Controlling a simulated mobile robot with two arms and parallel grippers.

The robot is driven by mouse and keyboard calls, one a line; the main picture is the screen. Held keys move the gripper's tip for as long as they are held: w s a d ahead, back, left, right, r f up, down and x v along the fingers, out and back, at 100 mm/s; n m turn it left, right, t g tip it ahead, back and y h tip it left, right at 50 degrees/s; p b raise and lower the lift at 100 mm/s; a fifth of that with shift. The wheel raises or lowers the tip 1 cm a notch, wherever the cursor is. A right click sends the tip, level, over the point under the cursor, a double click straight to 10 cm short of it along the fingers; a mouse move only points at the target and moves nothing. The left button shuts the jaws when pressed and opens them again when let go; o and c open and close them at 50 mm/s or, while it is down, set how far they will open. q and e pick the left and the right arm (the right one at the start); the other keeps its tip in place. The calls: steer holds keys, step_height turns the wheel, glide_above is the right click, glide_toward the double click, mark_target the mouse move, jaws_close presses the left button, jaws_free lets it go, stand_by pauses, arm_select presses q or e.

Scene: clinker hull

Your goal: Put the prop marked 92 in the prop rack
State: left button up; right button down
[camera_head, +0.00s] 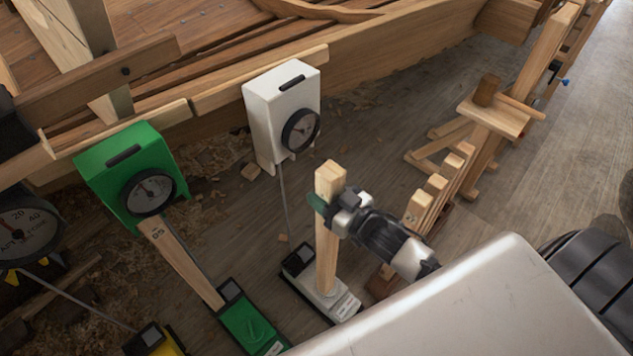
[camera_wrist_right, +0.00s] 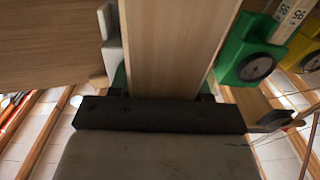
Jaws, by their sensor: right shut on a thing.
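My right gripper (camera_head: 334,206) is shut on a pale wooden prop (camera_head: 328,240) near its top. The prop is upright, and its foot appears at the white base (camera_head: 343,304); I cannot tell whether it rests on it. No number shows on its visible faces. In the right wrist view the prop (camera_wrist_right: 175,45) runs between the green-tipped fingers. Several short wooden posts in a row, seemingly the prop rack (camera_head: 440,190), stand right of the gripper, partly hidden by it. My left gripper is out of view.
A white gauge box (camera_head: 282,105) and a green gauge box (camera_head: 130,170) are at the hull's edge (camera_head: 260,80). A marked prop (camera_head: 180,260) stands under the green one on a green base (camera_head: 250,330). A wooden trestle (camera_head: 495,115) stands beyond the posts.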

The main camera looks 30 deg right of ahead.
steer(key=shift+p+v, duration=0.8)
steer(key=shift+v, duration=1.8)
steer(key=shift+r, duration=0.15)
